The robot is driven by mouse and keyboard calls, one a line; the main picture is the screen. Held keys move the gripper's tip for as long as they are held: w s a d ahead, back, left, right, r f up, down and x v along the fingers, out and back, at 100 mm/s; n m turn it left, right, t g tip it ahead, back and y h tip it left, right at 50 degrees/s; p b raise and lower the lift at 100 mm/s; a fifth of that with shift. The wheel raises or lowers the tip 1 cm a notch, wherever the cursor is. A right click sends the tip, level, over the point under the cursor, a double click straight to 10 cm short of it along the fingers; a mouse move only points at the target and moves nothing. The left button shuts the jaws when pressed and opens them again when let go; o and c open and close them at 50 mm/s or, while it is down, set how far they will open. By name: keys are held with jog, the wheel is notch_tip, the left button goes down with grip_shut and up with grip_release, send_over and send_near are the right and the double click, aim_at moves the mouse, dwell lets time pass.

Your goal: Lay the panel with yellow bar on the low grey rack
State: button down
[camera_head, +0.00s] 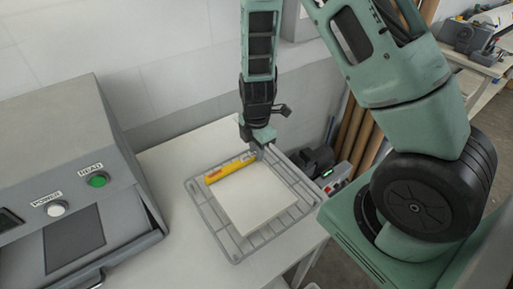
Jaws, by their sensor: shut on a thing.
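The panel (255,199) is a flat cream-white sheet with a yellow bar (230,168) along its far edge. It lies over the low grey rack (222,240), a wire frame on the white table. Rack wires show on all sides of the panel. I cannot tell whether the panel touches the rack or is held just above it. My gripper (258,152) is at the panel's far edge, at the right end of the yellow bar, shut on the panel. The fingertips are small and partly hidden.
A grey press (65,150) with a white and a green button (97,180) stands at the left. The white table (165,165) is bare between press and rack. A dark device (318,162) and brown rolls (352,132) are to the right. A wall stands behind.

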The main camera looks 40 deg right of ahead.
jog(key=c, duration=1.3)
grip_release()
jog(key=shift+r, duration=0.1)
notch_tip(320, 180, up, 11)
jog(key=b, duration=0.2)
jog(key=s+a+r+m, duration=0.4)
jog(key=s+a+m, duration=0.1)
jog(key=s+a, duration=0.4)
jog(key=s+a+r+m, duration=0.4)
jog(key=s+a, duration=0.5)
jog(key=s, duration=0.3)
jog(key=shift+m+y, duration=0.3)
jog(key=shift+m, duration=0.3)
